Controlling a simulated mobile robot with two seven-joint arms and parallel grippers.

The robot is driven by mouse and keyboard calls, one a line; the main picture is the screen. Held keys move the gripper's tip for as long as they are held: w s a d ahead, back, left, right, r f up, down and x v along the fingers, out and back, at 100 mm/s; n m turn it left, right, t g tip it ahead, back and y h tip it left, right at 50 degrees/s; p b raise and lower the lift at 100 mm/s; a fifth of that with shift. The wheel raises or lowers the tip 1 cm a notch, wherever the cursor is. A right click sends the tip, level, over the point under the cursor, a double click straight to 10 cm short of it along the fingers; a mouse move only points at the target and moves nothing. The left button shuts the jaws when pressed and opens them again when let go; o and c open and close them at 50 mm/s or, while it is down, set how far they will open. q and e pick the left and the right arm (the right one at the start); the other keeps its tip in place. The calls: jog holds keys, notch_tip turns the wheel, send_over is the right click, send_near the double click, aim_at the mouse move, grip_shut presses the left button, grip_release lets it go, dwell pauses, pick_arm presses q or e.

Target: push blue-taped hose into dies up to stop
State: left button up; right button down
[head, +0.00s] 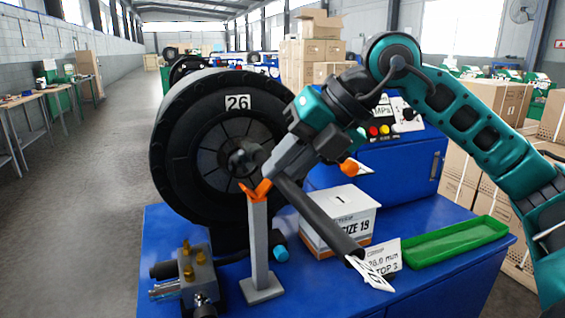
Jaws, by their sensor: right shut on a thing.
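The crimper (185,150) is a large black round head marked 26, with its dies around a dark centre opening. My right gripper (272,178) is just in front of that opening, shut on a black hose (320,218). The hose slants down to the right, and its upper end reaches toward the dies; the arm and gripper partly hide this, so I cannot tell how deep it sits. A white tag (372,273) is at its lower end. I see no blue tape on the held hose. A dark piece with a blue end (280,253) shows low behind the stand. My left gripper is not in view.
A grey post stand (258,245) with an orange V top is under the hose. A block with brass fittings (198,270), a white SIZE 19 box (345,215), a sign card (387,256) and a green tray (455,243) stand on the blue table (420,285).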

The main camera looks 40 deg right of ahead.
jog(key=w+d+f+b, duration=0.1)
jog(key=w+f, duration=0.5)
jog(key=w, duration=0.1)
jog(key=shift+w+d, duration=0.25)
jog(key=shift+d, duration=0.1)
dwell(0.6)
dwell(0.4)
jog(key=shift+f+b, duration=0.35)
jog(key=shift+f, duration=0.1)
jog(key=c, duration=1.1)
grip_release()
jog(key=shift+s, duration=0.1)
jog(key=shift+o, duration=1)
jog(key=shift+d, duration=0.1)
jog(key=o, duration=0.9)
